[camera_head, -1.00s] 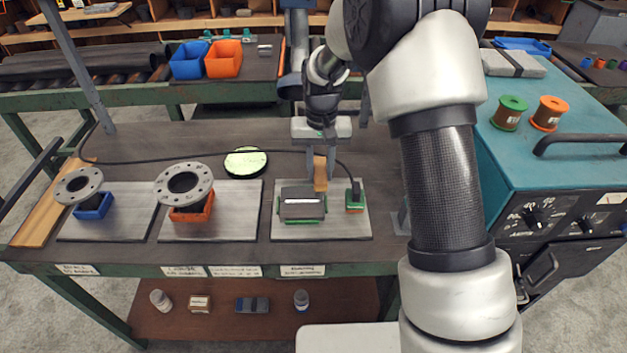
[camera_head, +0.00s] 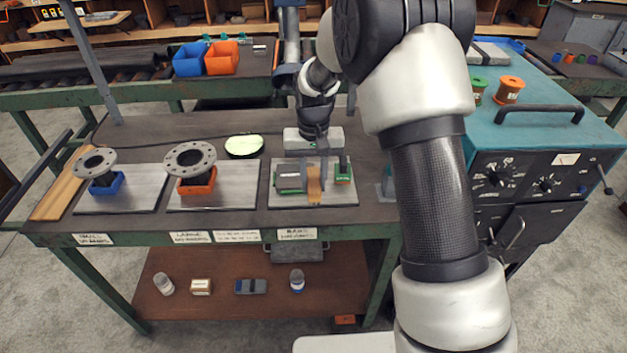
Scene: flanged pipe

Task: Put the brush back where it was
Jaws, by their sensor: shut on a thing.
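My gripper (camera_head: 314,168) is shut on the brush (camera_head: 314,188), a tan wooden piece that hangs below the fingers. The brush is in front of the grey block in a green cradle (camera_head: 289,179) and hides part of it. Both are over the right metal plate (camera_head: 286,200) on the workbench. I cannot tell whether the brush touches the plate. A small green holder (camera_head: 343,179) with a dark upright piece stands just right of the brush. The brush's bristles cannot be made out.
Two flanged pipes (camera_head: 190,159) (camera_head: 95,162) stand in an orange and a blue cradle on plates to the left. A pale green-topped round dish (camera_head: 244,146) lies behind. A teal cabinet (camera_head: 545,125) with spools stands right. The bench (camera_head: 150,135) is clear at back left.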

